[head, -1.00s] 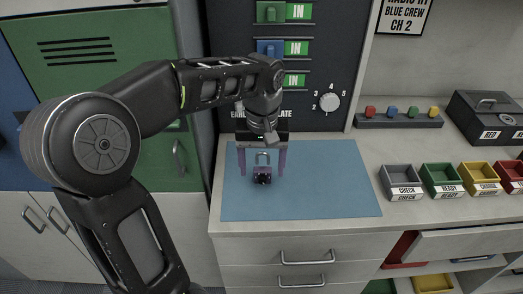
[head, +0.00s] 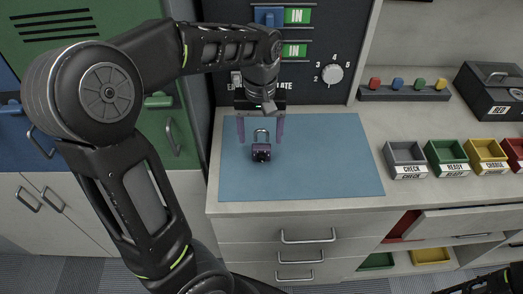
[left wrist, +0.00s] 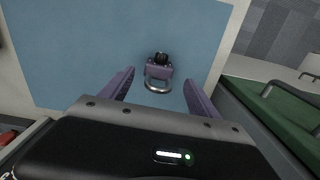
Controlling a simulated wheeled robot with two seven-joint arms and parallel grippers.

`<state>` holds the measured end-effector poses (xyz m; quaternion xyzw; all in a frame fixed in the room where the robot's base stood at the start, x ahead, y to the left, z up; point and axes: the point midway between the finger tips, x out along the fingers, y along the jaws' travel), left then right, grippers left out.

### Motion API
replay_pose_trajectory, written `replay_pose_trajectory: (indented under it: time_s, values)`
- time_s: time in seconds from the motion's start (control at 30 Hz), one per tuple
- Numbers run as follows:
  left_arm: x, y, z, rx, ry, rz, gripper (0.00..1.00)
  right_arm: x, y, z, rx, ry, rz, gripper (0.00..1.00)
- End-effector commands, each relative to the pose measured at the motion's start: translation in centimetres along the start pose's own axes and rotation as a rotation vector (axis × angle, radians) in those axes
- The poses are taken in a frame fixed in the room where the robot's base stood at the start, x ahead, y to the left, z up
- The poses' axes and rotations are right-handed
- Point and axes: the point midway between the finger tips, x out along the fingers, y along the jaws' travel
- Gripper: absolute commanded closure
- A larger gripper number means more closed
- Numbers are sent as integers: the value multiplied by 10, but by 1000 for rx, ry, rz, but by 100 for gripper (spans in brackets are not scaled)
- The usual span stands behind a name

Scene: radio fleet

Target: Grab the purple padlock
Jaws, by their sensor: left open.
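The purple padlock (head: 261,152) lies on the blue mat (head: 330,180) with its silver shackle toward the back. In the left wrist view the padlock (left wrist: 159,70) sits ahead of the fingertips, roughly centred between them, with the shackle nearest the gripper. My left gripper (head: 260,142) is open, its two purple fingers pointing down on either side of the padlock's shackle. The fingers look apart from the padlock. Its open fingers also show in the left wrist view (left wrist: 158,75). My right gripper is not clearly seen; only a dark part shows at the bottom right corner.
Labelled bins stand right of the mat: grey (head: 404,160), green (head: 446,158), yellow (head: 487,156) and red (head: 514,152). A strip with coloured pegs (head: 405,92) and a black box (head: 492,92) are behind. A dark panel with a dial (head: 332,74) rises behind the mat.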

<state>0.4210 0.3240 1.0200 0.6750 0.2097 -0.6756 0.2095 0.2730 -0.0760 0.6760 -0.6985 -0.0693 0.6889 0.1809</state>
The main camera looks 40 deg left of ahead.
Motion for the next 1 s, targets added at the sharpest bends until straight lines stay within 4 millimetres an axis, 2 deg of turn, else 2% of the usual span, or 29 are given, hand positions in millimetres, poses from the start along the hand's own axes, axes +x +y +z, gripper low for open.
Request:
replay_pose_trajectory:
  time_s: [0.27,0.67,1.0]
  values:
    - [2,0,0,0,0,0,29,-1,0,0,0,0,0,100]
    - [50,2,1,-1,-2,0,29,-11,-3,2,3,-4,4,100]
    - [52,3,0,-1,0,1,29,-11,-3,2,3,-4,4,100]
